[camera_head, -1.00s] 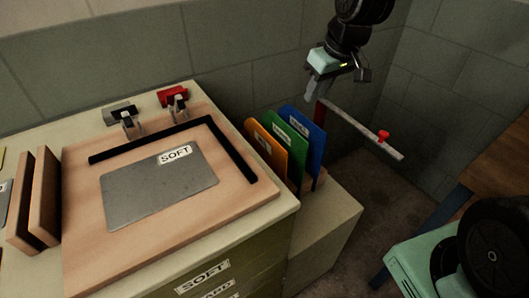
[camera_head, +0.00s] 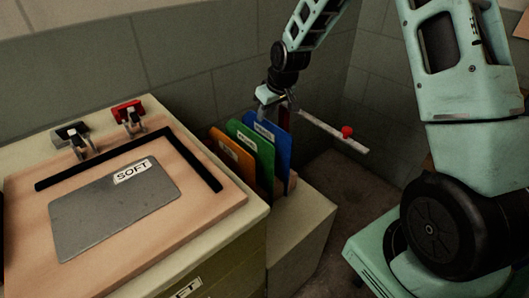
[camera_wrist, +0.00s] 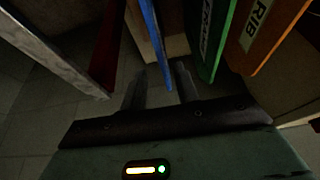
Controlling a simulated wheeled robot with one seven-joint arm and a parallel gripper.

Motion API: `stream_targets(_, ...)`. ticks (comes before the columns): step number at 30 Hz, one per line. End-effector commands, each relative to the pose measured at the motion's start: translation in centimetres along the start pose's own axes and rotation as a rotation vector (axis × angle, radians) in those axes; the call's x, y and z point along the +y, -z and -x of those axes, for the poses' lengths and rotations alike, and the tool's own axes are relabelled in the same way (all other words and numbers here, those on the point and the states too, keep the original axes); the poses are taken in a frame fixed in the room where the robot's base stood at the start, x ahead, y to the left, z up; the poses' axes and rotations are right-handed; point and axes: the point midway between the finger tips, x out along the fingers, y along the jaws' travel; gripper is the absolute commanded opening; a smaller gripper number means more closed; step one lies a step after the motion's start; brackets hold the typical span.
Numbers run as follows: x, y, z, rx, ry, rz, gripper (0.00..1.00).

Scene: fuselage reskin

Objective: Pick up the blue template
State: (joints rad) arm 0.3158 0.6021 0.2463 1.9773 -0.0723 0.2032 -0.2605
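The blue template (camera_head: 270,139) stands upright in a rack beside the cabinet, to the right of the green template (camera_head: 250,150) and the orange template (camera_head: 230,153). My gripper (camera_head: 268,106) is at the top edge of the blue template. In the wrist view, my gripper (camera_wrist: 160,69) is open, and the edge of the blue template (camera_wrist: 154,38) lies between its two fingers. A gap shows on either side of the blue edge. The green template (camera_wrist: 214,45) and the orange template (camera_wrist: 265,35), labelled RIB, stand to the right of the fingers.
A grey bar with a red knob (camera_head: 347,132) sticks out just right of the rack. The cabinet top (camera_head: 258,213) holds a wooden board (camera_head: 205,212) with a grey SOFT sheet (camera_head: 105,213) and two clamps. A block wall (camera_head: 190,65) stands behind.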

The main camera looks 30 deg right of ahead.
Motion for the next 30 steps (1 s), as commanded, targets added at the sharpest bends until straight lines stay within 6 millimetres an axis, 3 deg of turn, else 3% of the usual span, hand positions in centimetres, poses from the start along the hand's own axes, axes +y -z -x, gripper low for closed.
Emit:
stream_targets(5, -0.1, -0.2, -1.2, -0.001, 0.001, 0.001, 0.31)
stream_targets(15, -0.3, -0.6, -5.4, -0.001, 0.0, -0.001, 0.31)
stream_targets(30, -0.4, -0.6, -5.7, 0.0, 0.0, 0.0, 0.31)
